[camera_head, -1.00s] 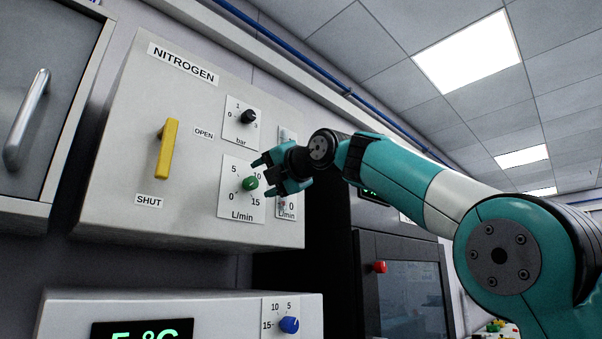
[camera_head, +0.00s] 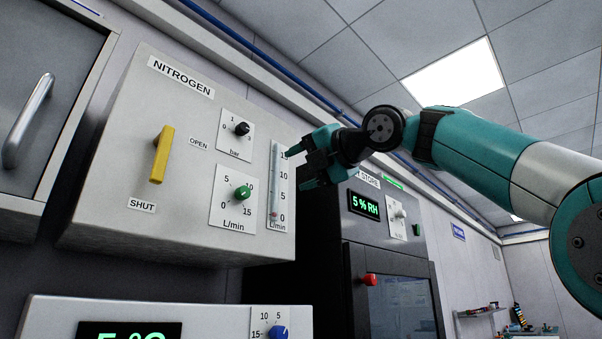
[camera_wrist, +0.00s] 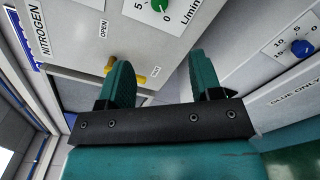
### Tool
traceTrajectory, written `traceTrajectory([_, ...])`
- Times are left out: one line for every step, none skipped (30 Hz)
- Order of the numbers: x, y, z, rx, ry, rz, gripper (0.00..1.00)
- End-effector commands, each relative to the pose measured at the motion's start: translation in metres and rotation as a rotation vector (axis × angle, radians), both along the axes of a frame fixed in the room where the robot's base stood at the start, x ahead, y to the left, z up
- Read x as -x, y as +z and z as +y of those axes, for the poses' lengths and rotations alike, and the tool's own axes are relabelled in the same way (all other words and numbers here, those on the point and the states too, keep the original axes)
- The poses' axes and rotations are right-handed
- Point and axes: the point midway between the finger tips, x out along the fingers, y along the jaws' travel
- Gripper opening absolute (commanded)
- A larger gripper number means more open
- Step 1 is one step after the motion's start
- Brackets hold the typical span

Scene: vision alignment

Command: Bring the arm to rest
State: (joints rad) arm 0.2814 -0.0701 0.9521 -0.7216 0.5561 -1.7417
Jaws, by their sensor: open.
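My gripper (camera_head: 306,168) is in the head view, right of the nitrogen panel (camera_head: 110,225), with its jaws apart and nothing between them. Its two fingers (camera_wrist: 162,80) also show apart and empty in the wrist view. My teal arm reaches in from the right edge. The green flow knob (camera_head: 242,193) on the panel lies left of my gripper and apart from it. In the wrist view the green knob (camera_wrist: 159,5) is at the top edge.
The panel also has a yellow handle (camera_head: 162,155), a black knob (camera_head: 242,129) and a flow tube (camera_head: 275,185). Below is a unit with a blue knob (camera_head: 279,332). A dark cabinet (camera_head: 352,255) with a red knob (camera_head: 369,280) stands right of the panel. Open space lies farther right.

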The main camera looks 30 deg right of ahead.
Motion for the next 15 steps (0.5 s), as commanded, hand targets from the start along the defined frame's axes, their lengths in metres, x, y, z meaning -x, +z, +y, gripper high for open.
traceTrajectory([0.0,0.0,0.0,0.0,0.0,0.0,0.59])
traceTrajectory([0.0,0.0,0.0,0.0,0.0,0.0,0.59])
traceTrajectory([0.0,0.0,0.0,0.0,0.0,0.0,0.59])
traceTrajectory([0.0,0.0,0.0,0.0,0.0,0.0,0.59])
traceTrajectory([0.0,0.0,0.0,0.0,0.0,0.0,0.59])
traceTrajectory([0.0,0.0,0.0,0.0,0.0,0.0,0.59])
traceTrajectory([0.0,0.0,0.0,0.0,0.0,0.0,0.59])
traceTrajectory([0.0,0.0,0.0,-0.001,0.0,0.0,0.59])
traceTrajectory([-0.001,-0.002,0.001,-0.006,0.001,0.005,0.59])
traceTrajectory([-0.002,-0.004,0.001,-0.017,0.003,0.017,0.59])
traceTrajectory([-0.004,-0.009,0.002,-0.035,0.006,0.034,0.59])
traceTrajectory([-0.007,-0.018,0.004,-0.072,0.01,0.07,0.59])
traceTrajectory([-0.01,-0.028,0.007,-0.11,0.014,0.108,0.59])
traceTrajectory([-0.014,-0.04,0.01,-0.157,0.019,0.157,0.59])
traceTrajectory([-0.018,-0.061,0.015,-0.232,0.022,0.237,0.59])
